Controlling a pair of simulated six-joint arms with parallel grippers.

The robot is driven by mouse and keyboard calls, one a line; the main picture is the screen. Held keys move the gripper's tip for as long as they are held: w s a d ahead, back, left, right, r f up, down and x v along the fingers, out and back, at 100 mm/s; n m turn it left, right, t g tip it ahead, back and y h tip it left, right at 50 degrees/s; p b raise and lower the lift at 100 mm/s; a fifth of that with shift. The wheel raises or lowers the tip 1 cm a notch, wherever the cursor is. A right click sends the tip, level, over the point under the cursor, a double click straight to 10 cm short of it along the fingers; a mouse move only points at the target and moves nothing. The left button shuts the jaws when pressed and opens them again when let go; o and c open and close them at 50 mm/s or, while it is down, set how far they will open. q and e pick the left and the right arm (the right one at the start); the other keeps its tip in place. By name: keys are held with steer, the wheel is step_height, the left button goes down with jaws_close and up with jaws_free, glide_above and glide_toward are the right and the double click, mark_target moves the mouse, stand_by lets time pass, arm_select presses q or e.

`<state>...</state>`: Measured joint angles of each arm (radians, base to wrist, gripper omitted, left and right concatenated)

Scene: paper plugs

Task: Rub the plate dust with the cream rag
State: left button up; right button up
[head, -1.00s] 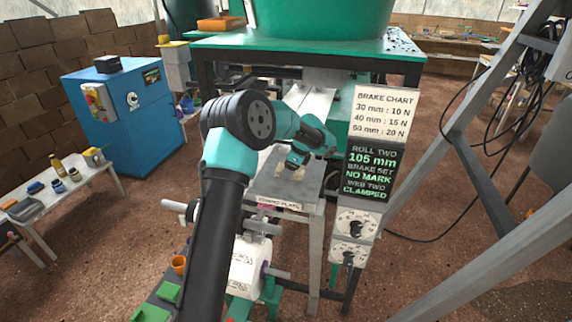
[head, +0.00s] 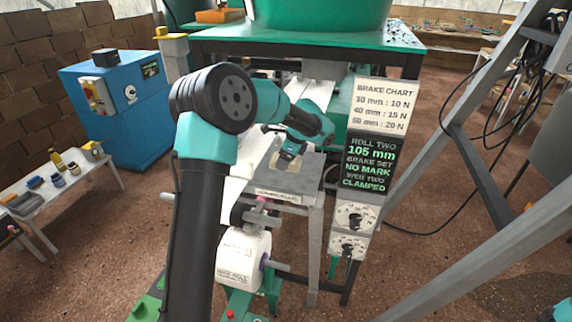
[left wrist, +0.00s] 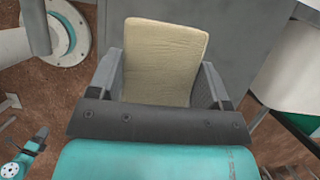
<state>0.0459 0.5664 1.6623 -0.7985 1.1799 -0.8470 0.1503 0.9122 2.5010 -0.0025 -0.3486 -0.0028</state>
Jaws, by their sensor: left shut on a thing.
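My left gripper (head: 284,161) is over the left part of the grey plate (head: 308,166), at or just above its surface. In the left wrist view its two grey fingers (left wrist: 160,88) are shut on the cream rag (left wrist: 166,45), which shows as a flat, pale pad between and beyond them. The grey plate (left wrist: 235,30) lies behind the rag there. I cannot tell whether the rag touches the plate. Dust is not clear in either view. My right gripper is not in view.
A white roll (head: 243,254) sits in front of the plate, below it. A sign post with a brake chart (head: 387,106) and dials stands close on the right. A green-topped bench (head: 310,43) is behind. A blue cabinet (head: 120,105) stands at left.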

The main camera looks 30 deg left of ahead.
arm_select(q)
steer(key=shift+r, duration=1.75)
